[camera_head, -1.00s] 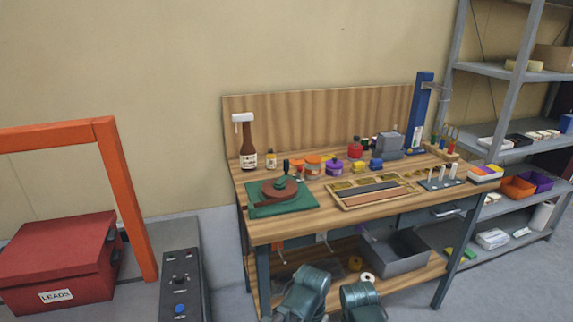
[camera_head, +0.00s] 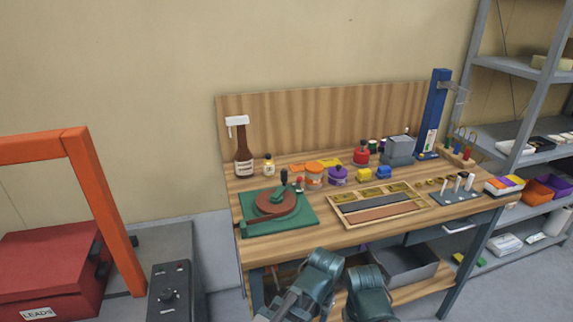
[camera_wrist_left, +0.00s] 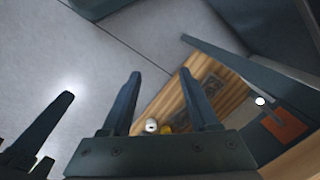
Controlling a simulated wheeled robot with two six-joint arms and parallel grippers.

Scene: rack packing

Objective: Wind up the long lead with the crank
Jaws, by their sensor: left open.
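The winder is a green board (camera_head: 303,222) with a round brown reel (camera_head: 277,206) on the bench's left front. A dark green crank handle (camera_head: 284,177) stands upright on it. I cannot make out a lead on the reel. A red box (camera_head: 50,262) marked LEADS stands at the far left, its contents hidden. My left gripper (camera_wrist_left: 160,73) is open, its fingers apart with nothing between them, well away from the winder. A dark finger at the left of the wrist view seems to belong to my right gripper (camera_wrist_left: 40,130); its jaw opening is unclear.
The wooden bench (camera_head: 345,238) also holds a brown bottle (camera_head: 243,150), several jars and a slotted tray (camera_head: 345,217). A grey bin (camera_head: 410,267) sits below. An orange frame (camera_head: 100,205) and a control box (camera_head: 170,290) stand left. Shelves (camera_head: 525,135) stand right.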

